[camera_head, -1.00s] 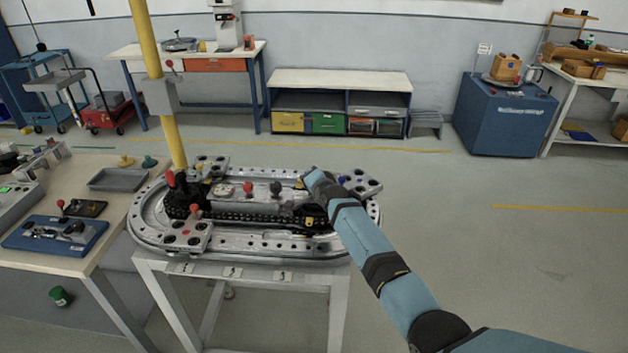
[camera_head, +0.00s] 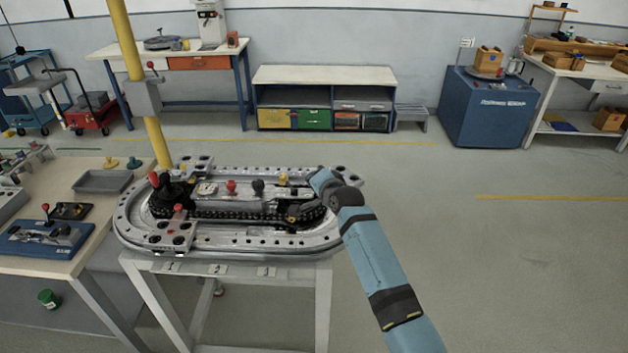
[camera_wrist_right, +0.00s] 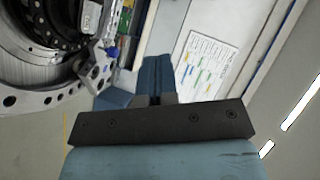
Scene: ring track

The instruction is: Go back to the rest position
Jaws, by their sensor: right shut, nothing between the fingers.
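The oval grey metal ring track (camera_head: 250,240) lies on a pale stand (camera_head: 322,300) in the head view. My right arm (camera_head: 372,262) comes in from below and its wrist is at the right end of the track in the picture. Its fingers cannot be made out there. In the right wrist view my right gripper (camera_wrist_right: 158,62) has its two blue fingers together, with nothing between them. The curved track edge (camera_wrist_right: 45,100) shows to the left of the fingers, apart from them. My left gripper is not in view.
A yellow post (camera_head: 128,45) stands behind the track's left part. A workbench (camera_head: 98,215) with a grey tray (camera_head: 103,181) stands at the left. A low cabinet (camera_head: 325,76) and a blue cabinet (camera_head: 488,110) are at the back wall. The floor (camera_head: 500,270) at right is clear.

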